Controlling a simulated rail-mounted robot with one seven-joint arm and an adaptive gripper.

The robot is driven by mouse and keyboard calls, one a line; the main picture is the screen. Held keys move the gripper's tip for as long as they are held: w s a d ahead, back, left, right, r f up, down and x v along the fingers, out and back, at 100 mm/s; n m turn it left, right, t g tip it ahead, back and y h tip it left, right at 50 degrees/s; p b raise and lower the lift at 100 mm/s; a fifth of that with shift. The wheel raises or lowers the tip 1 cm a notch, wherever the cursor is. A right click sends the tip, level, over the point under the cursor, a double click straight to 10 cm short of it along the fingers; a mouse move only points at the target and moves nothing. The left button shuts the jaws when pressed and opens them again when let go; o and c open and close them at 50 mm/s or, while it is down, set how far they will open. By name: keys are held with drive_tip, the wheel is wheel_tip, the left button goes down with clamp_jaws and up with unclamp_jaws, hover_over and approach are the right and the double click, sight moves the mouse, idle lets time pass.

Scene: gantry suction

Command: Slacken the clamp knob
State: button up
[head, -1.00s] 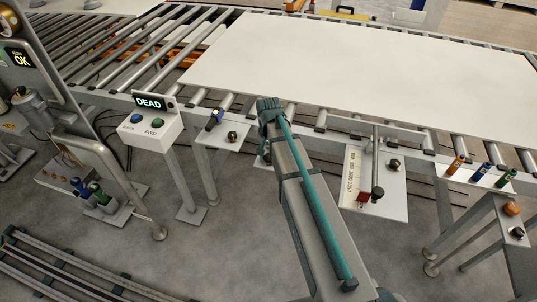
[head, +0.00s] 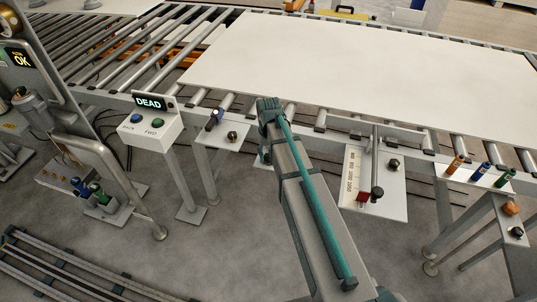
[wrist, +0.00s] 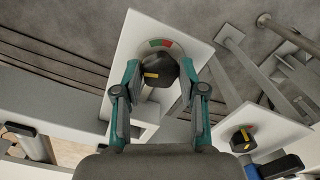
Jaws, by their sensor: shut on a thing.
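In the wrist view, a black faceted knob (wrist: 158,70) with a yellow pointer mark stands on a pale plate (wrist: 124,52). A small red and green arc shows on the plate beyond it. The yellow mark lies toward the knob's left side, off the arc. My gripper (wrist: 160,66) has one teal finger on each side of the knob and is shut on it. In the head view my arm hides this knob and most of the gripper.
A second black knob (wrist: 242,138) with a red and green arc sits at lower right in the wrist view, beside a blue-handled part (wrist: 280,166). In the head view, a white board (head: 350,60) covers the rollers, and a control box (head: 150,125) reads DEAD.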

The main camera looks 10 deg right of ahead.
drive_tip(key=o, duration=1.1)
drive_tip(key=shift+o, duration=0.2)
drive_tip(key=shift+r, duration=0.15)
wheel_tip(320, 180, up, 12)
